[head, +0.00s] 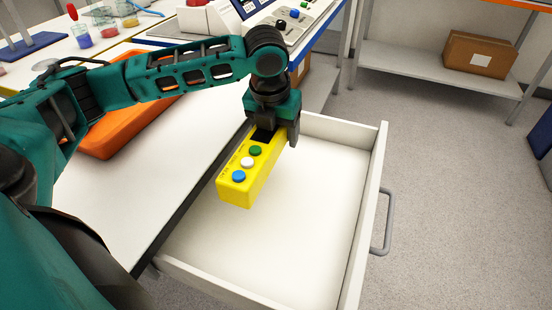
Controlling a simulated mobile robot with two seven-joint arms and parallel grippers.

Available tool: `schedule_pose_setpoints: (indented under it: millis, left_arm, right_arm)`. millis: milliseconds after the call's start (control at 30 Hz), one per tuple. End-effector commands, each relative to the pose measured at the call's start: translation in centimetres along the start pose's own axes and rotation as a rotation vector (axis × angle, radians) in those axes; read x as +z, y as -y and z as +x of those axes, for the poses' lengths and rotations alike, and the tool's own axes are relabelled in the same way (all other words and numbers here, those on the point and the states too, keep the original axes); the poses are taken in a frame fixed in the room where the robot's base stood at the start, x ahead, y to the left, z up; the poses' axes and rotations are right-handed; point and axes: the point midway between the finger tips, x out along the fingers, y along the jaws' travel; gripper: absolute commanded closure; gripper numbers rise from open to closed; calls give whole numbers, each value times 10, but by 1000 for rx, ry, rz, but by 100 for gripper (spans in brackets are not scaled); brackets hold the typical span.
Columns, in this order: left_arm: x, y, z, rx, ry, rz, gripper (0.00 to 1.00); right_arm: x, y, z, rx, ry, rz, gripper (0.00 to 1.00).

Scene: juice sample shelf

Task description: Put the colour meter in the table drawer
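The colour meter is a yellow box (247,180) with a dark screen and green, white and blue buttons. My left gripper (274,132) points down and is shut on its far end. The meter is over the open table drawer (370,200), near the drawer's left side by the table edge. I cannot tell whether it touches the drawer floor. The drawer is white, pulled out to the right, with a grey handle (384,222), and its visible floor is bare. My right gripper is not in view.
The white table (150,170) has a dark edge beside the drawer. An orange tray (118,130) lies on it behind my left arm. Cups of coloured juice (82,36) and a device with buttons (280,22) stand farther back. A cardboard box (478,55) sits on a shelf.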

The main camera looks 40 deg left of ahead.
Motion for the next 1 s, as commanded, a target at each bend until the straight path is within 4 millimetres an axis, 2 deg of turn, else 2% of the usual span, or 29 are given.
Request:
schedule_pose_setpoints:
  millis: [167, 400, 500, 1000]
  left_arm:
    - [-3, 0, 14, -1, 0, 0, 86]
    - [-13, 0, 54, -1, -1, 0, 86]
    - [-15, 0, 62, -1, 1, 0, 86]
    - [-16, 0, 68, 0, -1, -1, 86]
  right_arm:
    - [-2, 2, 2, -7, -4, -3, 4]
    - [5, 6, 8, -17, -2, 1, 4]
    - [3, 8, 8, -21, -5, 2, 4]
    - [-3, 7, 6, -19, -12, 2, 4]
